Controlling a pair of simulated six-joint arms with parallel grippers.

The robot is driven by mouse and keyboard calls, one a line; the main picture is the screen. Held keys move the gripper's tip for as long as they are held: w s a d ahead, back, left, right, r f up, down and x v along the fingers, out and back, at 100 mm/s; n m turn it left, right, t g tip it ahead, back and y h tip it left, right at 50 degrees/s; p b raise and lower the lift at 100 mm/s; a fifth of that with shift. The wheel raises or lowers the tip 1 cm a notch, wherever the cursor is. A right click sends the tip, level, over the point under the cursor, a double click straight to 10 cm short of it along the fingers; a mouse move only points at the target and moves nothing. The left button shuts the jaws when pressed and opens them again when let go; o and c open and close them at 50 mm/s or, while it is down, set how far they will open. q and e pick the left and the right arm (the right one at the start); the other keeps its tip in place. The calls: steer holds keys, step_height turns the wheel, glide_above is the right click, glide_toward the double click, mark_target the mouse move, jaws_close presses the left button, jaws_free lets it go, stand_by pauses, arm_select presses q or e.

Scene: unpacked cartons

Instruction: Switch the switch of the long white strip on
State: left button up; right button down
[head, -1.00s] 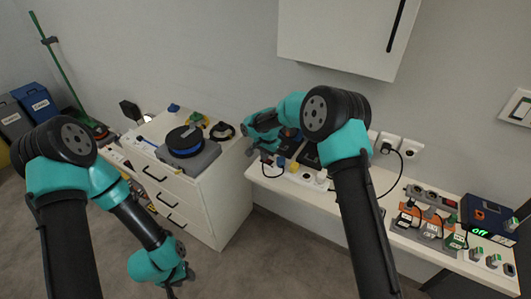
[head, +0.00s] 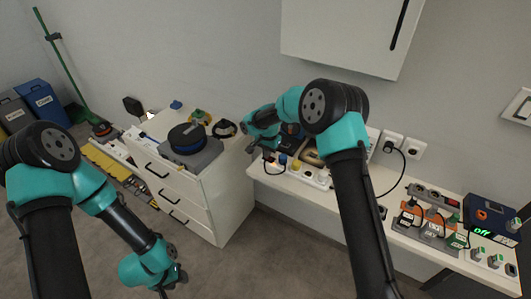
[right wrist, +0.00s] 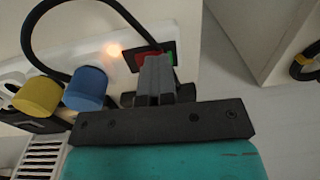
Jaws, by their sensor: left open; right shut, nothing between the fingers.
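The long white strip (head: 318,180) lies along the front left of the white shelf, with a blue plug (head: 283,160) and a yellow plug (head: 296,167) in it. In the right wrist view, its switch (right wrist: 146,55) shows red and green parts in a dark frame, and a small orange glow is beside it. My right gripper (right wrist: 157,62) is shut and empty, with its fingertips at the switch and covering part of it. I cannot tell whether they touch. My left gripper (head: 170,287) is open and empty, low over the floor at left, far from the strip.
A black cable (right wrist: 40,25) loops beside the switch. Other strips and a blue box (head: 490,215) stand at the shelf's right end.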

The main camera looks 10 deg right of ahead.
mark_target(271, 158)
steer(key=shift+s+d+f, duration=0.35)
steer(key=shift+s+d, duration=0.15)
steer(key=shift+s, duration=0.15)
step_height(271, 158, up, 15)
steer(key=shift+f, duration=0.15)
stand_by(0.4)
steer(key=shift+d, duration=0.1)
steer(key=shift+t+y, duration=0.3)
steer(key=shift+y, duration=0.1)
stand_by(0.3)
